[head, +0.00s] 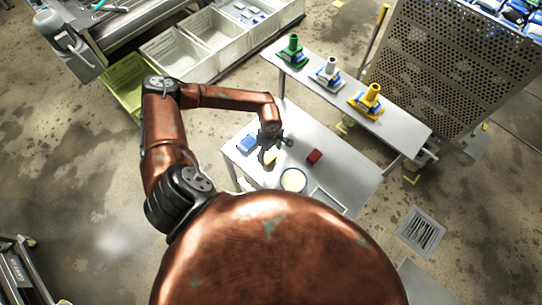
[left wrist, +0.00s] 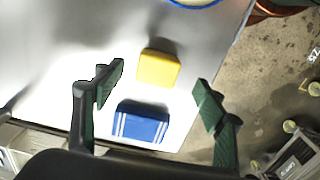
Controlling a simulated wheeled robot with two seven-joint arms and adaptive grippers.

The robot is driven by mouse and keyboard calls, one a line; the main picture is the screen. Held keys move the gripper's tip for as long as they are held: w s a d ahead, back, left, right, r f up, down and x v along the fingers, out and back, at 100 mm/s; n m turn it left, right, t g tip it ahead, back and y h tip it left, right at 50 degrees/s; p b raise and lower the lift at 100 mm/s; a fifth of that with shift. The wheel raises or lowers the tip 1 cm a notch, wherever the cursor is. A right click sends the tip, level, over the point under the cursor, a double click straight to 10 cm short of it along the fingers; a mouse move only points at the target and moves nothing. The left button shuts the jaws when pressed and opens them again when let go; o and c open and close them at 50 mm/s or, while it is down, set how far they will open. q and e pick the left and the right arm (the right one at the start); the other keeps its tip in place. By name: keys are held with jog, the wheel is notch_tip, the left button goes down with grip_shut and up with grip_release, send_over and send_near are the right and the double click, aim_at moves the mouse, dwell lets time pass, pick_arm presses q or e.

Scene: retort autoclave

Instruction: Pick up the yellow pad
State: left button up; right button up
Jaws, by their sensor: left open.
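The yellow pad (left wrist: 158,68) is a small block lying on the white table (head: 335,165). In the left wrist view it sits between and beyond my open fingers, apart from both. In the head view the yellow pad (head: 270,156) is partly hidden by my left gripper (head: 272,145), which hangs over the table. My left gripper also shows in the left wrist view (left wrist: 158,92), its green-padded fingers spread wide with nothing between them in its grasp. My right gripper is not in view.
A blue pad with white stripes (left wrist: 141,122) lies close beside the yellow one. A red block (head: 314,156) and a round blue-rimmed dish (head: 293,180) are also on the table. A shelf (head: 345,94) with green, white and yellow tools stands behind.

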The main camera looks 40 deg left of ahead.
aim_at(271, 159)
pick_arm(q)
jog(key=f, duration=0.1)
jog(key=f+p, duration=0.1)
jog(key=f, duration=0.1)
jog(key=shift+w+d, duration=0.1)
jog(key=shift+d, duration=0.15)
notch_tip(271, 159, down, 3)
jog(key=shift+a+f+p, duration=0.1)
jog(key=shift+a+p, duration=0.05)
jog(key=shift+p, duration=0.35)
jog(key=c, duration=1.1)
jog(key=shift+c, duration=0.2)
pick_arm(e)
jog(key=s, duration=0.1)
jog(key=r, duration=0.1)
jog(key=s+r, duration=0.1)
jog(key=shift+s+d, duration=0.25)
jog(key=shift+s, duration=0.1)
